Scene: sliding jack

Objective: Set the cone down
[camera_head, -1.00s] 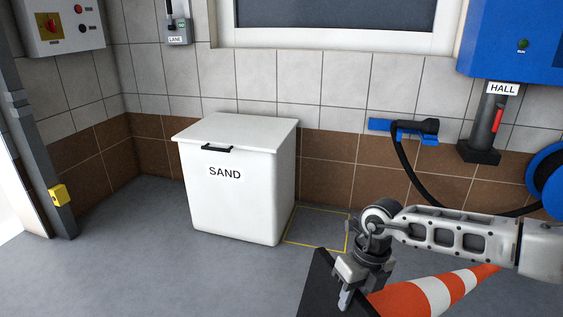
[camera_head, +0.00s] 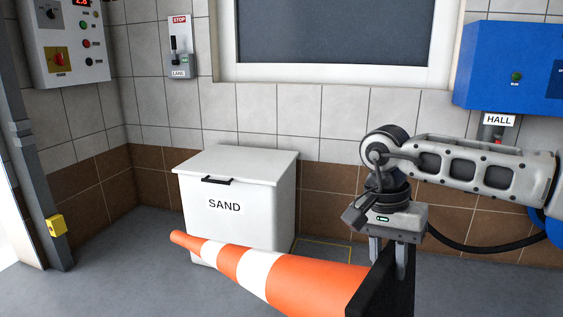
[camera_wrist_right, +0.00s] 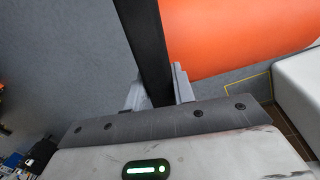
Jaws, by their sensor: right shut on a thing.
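The orange and white striped cone (camera_head: 283,280) lies on its side in the air, its tip pointing left in front of the sand bin and its black base (camera_head: 387,287) upright at the right. My right gripper (camera_head: 389,262) is shut on the edge of the black base from above. In the right wrist view the fingers (camera_wrist_right: 160,92) sit on both sides of the black base (camera_wrist_right: 146,45), with the orange body (camera_wrist_right: 235,38) to the right. The base's lower part is cut off by the head view's bottom edge. My left gripper is not in view.
A white sand bin (camera_head: 238,200) stands against the wall. A yellow-outlined square (camera_head: 325,252) is on the floor right of it, partly hidden by the cone and arm. A blue cabinet (camera_head: 510,65) hangs at right. Grey floor (camera_head: 130,270) is clear at left.

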